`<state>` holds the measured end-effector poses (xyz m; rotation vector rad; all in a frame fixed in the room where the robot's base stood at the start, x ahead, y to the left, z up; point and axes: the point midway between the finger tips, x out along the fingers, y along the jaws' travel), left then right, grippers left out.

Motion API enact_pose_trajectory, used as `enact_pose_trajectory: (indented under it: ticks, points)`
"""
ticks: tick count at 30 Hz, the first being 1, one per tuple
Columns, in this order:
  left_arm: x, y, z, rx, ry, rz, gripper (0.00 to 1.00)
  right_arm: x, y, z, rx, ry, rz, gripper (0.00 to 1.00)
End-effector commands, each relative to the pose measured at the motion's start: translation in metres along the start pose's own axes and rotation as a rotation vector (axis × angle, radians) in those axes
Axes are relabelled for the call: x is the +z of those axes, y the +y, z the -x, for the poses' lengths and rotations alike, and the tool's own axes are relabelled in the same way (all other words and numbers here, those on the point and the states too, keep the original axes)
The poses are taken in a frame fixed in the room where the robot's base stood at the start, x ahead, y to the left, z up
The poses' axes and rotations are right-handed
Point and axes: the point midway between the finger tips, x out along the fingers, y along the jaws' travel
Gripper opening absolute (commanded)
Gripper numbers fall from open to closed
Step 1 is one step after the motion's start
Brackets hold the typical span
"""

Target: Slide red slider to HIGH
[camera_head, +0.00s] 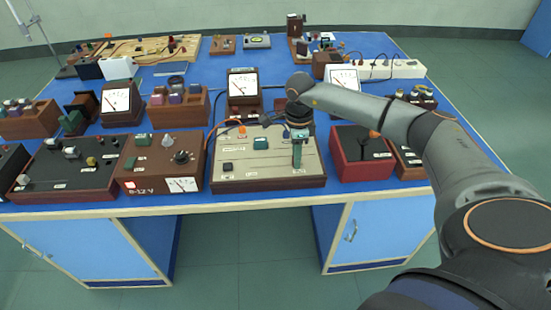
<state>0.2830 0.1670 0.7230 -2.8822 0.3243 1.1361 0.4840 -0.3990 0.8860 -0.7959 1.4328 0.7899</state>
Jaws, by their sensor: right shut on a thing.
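A beige-topped control box (268,172) with a dark wooden base stands at the front middle of the blue bench. It carries a green block (260,143), a dark switch (227,167), an orange part (242,130) and small white labels too small to read. My right gripper (297,162) points down onto the right part of this panel. It is shut on a small control there, apparently the red slider; the fingers hide it, so its colour and position along its track cannot be told. My left gripper is out of view.
A red box (361,170) with a dark top stands close right of the panel. A wooden supply box (161,170) with knobs and a meter stands close left. White-faced meters (242,85) stand behind. A narrow blue strip is free along the front edge.

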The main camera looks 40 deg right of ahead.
Motion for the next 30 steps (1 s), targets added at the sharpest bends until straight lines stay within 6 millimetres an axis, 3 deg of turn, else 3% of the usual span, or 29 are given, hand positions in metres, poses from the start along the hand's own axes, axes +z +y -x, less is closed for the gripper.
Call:
enact_pose_trajectory:
  ticks: [13,14,21,30]
  points:
    - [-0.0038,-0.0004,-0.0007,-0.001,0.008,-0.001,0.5,-0.0104,-0.0001,0.0005,-0.004,-0.01,0.003,0.0]
    - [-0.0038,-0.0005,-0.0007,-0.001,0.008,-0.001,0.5,-0.0106,-0.0001,0.0005,-0.004,-0.01,0.003,0.3]
    - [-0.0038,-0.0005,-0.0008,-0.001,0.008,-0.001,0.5,-0.0092,0.0004,0.0002,-0.003,-0.012,0.004,0.57]
    - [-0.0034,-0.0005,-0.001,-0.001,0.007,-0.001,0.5,-0.0081,0.0005,0.0019,-0.003,-0.014,0.005,0.57]
